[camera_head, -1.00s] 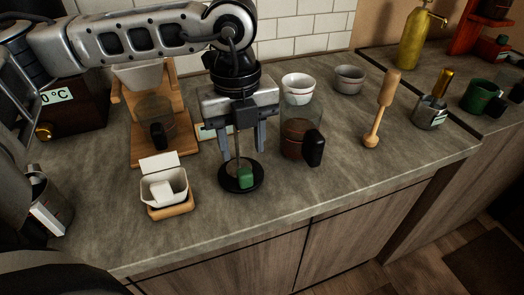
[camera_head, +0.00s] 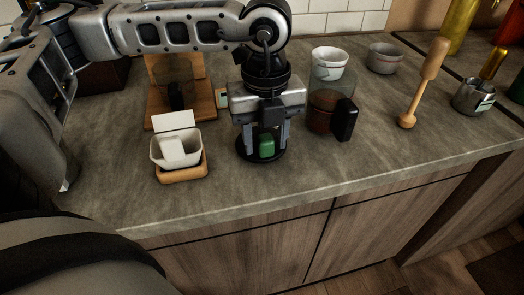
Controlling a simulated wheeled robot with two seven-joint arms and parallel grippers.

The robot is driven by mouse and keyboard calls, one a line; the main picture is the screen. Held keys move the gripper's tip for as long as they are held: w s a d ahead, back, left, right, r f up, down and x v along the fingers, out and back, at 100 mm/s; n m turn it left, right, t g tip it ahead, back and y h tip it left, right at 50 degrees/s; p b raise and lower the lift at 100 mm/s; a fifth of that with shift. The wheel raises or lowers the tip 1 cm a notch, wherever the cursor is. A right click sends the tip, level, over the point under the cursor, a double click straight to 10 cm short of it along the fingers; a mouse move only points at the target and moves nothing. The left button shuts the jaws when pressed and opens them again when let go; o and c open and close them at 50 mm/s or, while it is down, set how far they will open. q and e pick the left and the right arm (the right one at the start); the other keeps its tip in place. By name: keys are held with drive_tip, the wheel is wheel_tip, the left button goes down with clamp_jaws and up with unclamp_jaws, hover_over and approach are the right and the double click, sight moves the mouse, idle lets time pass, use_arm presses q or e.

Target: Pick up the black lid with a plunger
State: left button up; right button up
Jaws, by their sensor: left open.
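The black lid (camera_head: 258,158) lies on the grey counter as a round black disc with a green part (camera_head: 267,148) standing on it. My left gripper (camera_head: 266,142) is directly above the lid, pointing down. Its two fingers are open, one on each side of the green part, with the tips low near the disc. Whether the fingers touch the lid cannot be told. The gripper body hides what is above the green part. My right gripper is not in view.
A glass jug with a black handle (camera_head: 344,120) stands close to the right of the lid. A white container on a wooden base (camera_head: 182,177) is to the left, with a wooden stand (camera_head: 190,108) behind. A wooden pestle (camera_head: 423,85) stands farther right. The counter's front is clear.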

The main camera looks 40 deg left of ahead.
use_arm(q)
drive_tip(key=shift+f, duration=0.1)
clamp_jaws()
drive_tip(key=shift+r, duration=0.2)
drive_tip(key=shift+r+p, duration=0.6)
drive_tip(key=shift+r, duration=0.25)
drive_tip(key=shift+r, duration=0.15)
drive_tip(key=shift+r+p, duration=1.5)
drive_tip(key=shift+r, duration=0.85)
